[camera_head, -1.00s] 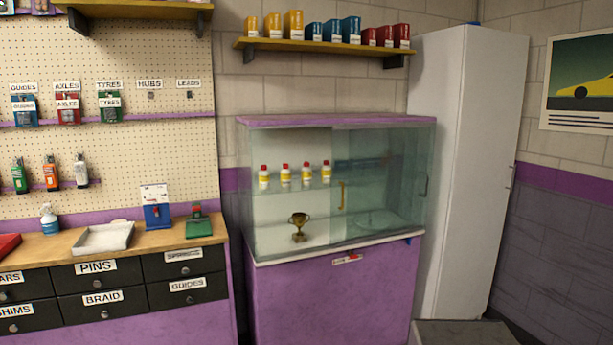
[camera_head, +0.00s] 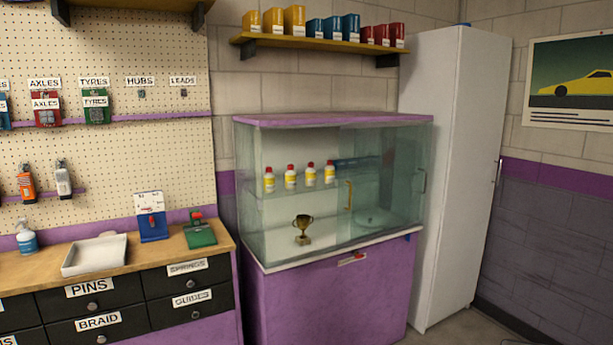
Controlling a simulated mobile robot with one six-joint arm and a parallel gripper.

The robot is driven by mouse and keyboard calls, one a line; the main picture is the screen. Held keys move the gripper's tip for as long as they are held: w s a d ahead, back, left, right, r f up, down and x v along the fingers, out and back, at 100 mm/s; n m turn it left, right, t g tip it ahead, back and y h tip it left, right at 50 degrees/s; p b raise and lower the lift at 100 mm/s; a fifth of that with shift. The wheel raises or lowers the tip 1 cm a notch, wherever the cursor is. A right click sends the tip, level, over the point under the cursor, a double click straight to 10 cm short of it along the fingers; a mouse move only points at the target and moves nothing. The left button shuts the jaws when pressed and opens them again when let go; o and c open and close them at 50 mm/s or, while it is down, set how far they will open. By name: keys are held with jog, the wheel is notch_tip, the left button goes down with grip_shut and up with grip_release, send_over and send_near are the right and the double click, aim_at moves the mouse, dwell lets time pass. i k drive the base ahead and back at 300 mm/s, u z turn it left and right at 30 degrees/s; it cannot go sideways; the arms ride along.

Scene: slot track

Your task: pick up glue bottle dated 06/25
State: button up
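Several small white bottles with red caps and yellow labels stand in a row on the upper glass shelf of a display case (camera_head: 330,256). From left to right I see a first bottle (camera_head: 269,180), a second bottle (camera_head: 290,177), a third bottle (camera_head: 310,175) and a fourth bottle (camera_head: 329,173). Their labels are too small to read, so I cannot tell which one is dated 06/25. The case has glass sliding panels with a gold handle (camera_head: 349,195); the left part looks uncovered, but I cannot be sure. My gripper is not in view.
A gold trophy (camera_head: 303,230) stands on the case's lower floor. A workbench (camera_head: 150,250) with a white tray (camera_head: 95,255) and drawers is on the left. A tall white cabinet (camera_head: 450,170) stands close on the right. A shelf (camera_head: 320,46) with tins hangs above.

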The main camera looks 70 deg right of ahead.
aim_at(310, 171)
jog(key=z, duration=0.85)
jog(key=i, duration=1.1)
jog(key=z, duration=0.55)
